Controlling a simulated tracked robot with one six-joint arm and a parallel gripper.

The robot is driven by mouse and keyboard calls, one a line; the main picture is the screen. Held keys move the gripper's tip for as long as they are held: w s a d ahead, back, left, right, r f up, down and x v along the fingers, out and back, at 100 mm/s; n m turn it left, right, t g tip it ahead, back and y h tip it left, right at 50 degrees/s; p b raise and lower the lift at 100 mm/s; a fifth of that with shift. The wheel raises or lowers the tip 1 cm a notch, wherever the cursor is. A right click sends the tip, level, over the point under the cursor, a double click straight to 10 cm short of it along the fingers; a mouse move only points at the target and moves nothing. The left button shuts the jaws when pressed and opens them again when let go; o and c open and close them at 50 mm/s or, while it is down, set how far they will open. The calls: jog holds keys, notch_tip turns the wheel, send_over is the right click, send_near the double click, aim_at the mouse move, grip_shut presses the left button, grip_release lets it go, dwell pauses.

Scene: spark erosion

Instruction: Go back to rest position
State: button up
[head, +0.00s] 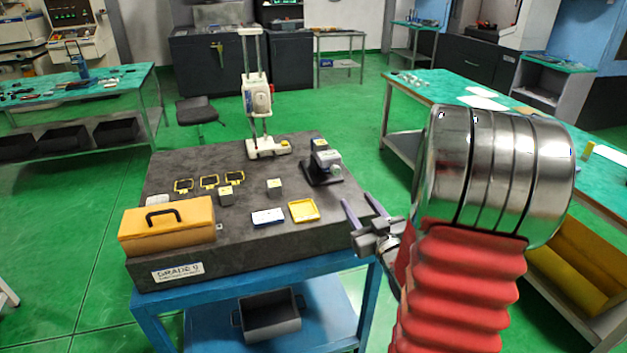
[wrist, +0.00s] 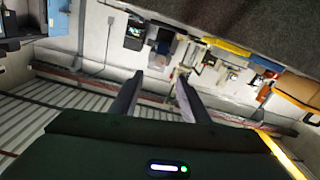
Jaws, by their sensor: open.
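My gripper (head: 363,210) is in the head view at the right front corner of the dark stone table (head: 250,262). Its two fingers are spread apart, with nothing between them. In the wrist view the two fingers of my gripper (wrist: 158,92) also stand apart and empty. The wrist view is tilted, and the dark edge of the stone slab (wrist: 270,25) crosses its upper right. My silver and red arm covers the right part of the head view.
On the stone table are a yellow case (head: 168,232), a white stand (head: 258,100), a dark device (head: 325,165), small blocks and a yellow tray (head: 304,210). A dark bin (head: 270,316) sits on the blue shelf below. Green-topped benches stand left and right; green floor lies between.

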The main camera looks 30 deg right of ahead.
jog(key=s+d+f+m+g+h, duration=0.1)
jog(key=s+d+f+g, duration=0.15)
jog(key=f, duration=0.25)
jog(key=s+d+f+m+g, duration=0.1)
jog(key=s+f+g, duration=0.15)
jog(key=f, duration=0.25)
jog(key=s+a+f+m+g, duration=0.1)
jog(key=s+a+f+g, duration=0.2)
jog(key=s+g, duration=0.25)
jog(key=s+a+r+n+y, duration=0.1)
jog(key=s+a+r+y, duration=0.1)
jog(key=a+r, duration=0.4)
jog(key=s+a+r+n+g+y, duration=0.1)
jog(key=s+a+r, duration=0.2)
jog(key=a, duration=1.2)
jog(key=s+a+r+n+y, duration=0.2)
jog(key=a+r, duration=0.7)
jog(key=a, duration=0.1)
jog(key=shift+s+a+r+y, duration=0.15)
jog(key=shift+a+r+y, duration=0.15)
jog(key=shift+a, duration=0.1)
